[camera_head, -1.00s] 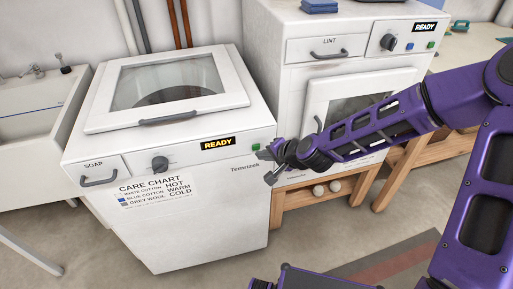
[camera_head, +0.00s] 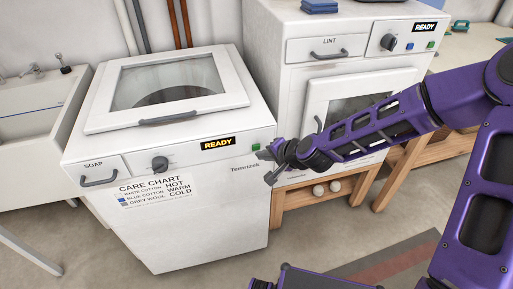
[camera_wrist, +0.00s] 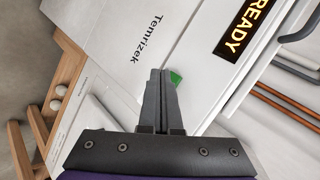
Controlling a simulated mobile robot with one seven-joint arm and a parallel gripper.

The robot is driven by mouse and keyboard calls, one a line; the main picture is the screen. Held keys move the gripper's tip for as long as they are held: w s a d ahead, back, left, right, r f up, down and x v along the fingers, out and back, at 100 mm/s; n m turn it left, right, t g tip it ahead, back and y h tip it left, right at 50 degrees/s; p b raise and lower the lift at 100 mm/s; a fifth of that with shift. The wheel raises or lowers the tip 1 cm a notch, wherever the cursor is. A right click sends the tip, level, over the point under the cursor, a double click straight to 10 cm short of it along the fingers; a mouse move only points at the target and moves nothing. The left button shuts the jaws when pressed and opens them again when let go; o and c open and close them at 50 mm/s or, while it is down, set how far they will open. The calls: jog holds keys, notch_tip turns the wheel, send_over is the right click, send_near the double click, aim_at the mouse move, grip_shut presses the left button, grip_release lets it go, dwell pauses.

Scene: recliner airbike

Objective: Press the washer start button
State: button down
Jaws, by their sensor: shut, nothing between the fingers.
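The white washer (camera_head: 215,215) stands left of centre in the head view, its lid shut. Its front panel has a black READY display (camera_head: 217,142) and a small green button (camera_head: 256,147) to the right of it. My gripper (camera_head: 263,155) is just below and right of this button. In the wrist view my gripper (camera_wrist: 160,73) is shut and empty, its fingertips close beside the green button (camera_wrist: 175,78). One finger hides part of the button. I cannot tell whether the fingertips touch the panel.
The washer also has a dark dial (camera_head: 160,163) and a SOAP drawer (camera_head: 98,171). A dryer (camera_head: 350,50) with its own READY display, blue button and green button stands on a wooden frame at the right. A sink (camera_head: 40,120) is at the left.

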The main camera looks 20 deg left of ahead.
dwell(0.4)
jog(key=shift+w+a, duration=0.2)
jog(key=shift+w, duration=0.2)
